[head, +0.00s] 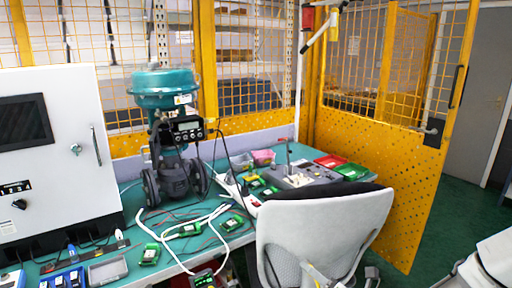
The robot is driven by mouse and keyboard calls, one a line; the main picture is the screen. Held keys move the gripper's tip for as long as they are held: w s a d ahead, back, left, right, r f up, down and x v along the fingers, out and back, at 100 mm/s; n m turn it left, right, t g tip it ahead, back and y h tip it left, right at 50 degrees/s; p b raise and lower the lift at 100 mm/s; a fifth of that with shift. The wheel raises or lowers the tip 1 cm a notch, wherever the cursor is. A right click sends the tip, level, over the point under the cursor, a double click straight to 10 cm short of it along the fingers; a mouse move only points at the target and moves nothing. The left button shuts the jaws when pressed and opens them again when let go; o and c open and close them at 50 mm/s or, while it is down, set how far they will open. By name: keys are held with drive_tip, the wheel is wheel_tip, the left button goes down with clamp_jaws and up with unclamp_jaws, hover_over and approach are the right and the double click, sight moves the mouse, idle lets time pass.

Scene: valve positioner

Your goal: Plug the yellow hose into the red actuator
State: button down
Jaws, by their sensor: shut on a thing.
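A valve with a teal domed actuator (165,88) stands upright on the green-topped workbench (128,205). It carries a dark positioner box with a small display (187,130), and its lower body is dark grey. I see no red actuator and cannot make out a yellow hose in the head view. White tubing or cable (160,240) lies in loose curves on the bench in front of the valve. My gripper is not in view, so what it holds is hidden.
A white control cabinet (75,110) stands at the left. A grey chair (320,235) blocks the bench's front right. Green modules (190,230) and red and green trays (330,161) lie on the bench. A yellow mesh gate (400,110) stands right, with green floor (445,205) beyond.

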drive_tip(key=shift+r+p, duration=2.15)
drive_tip(key=shift+p, duration=1.1)
drive_tip(key=shift+s, duration=0.1)
drive_tip(key=shift+a, duration=0.15)
